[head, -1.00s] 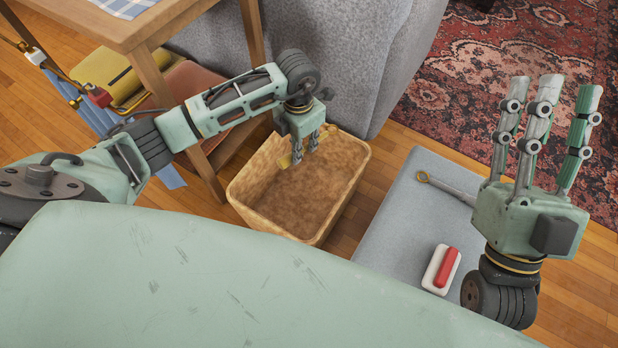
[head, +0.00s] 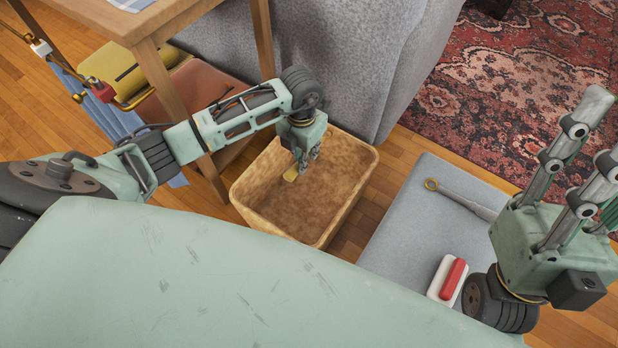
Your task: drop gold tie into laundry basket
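The laundry basket (head: 240,191) is a tan, open-topped rectangular bin on the wooden floor, below the centre of the head view. My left gripper (head: 302,168) points down over the basket's opening. A small gold piece, seemingly the gold tie (head: 291,174), shows at its fingertips against the basket's inside. The gripper looks shut on it; the fingers hide most of it. The visible basket floor looks empty. My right gripper (head: 598,135) is at the right edge, its fingers extended, apart and empty, partly out of frame.
A grey cushioned bench (head: 408,215) right of the basket holds a wrench (head: 462,198) and a red-and-white block (head: 447,279). A wooden table (head: 140,25) and grey sofa (head: 330,60) stand behind the basket. A patterned red rug (head: 500,110) lies at upper right.

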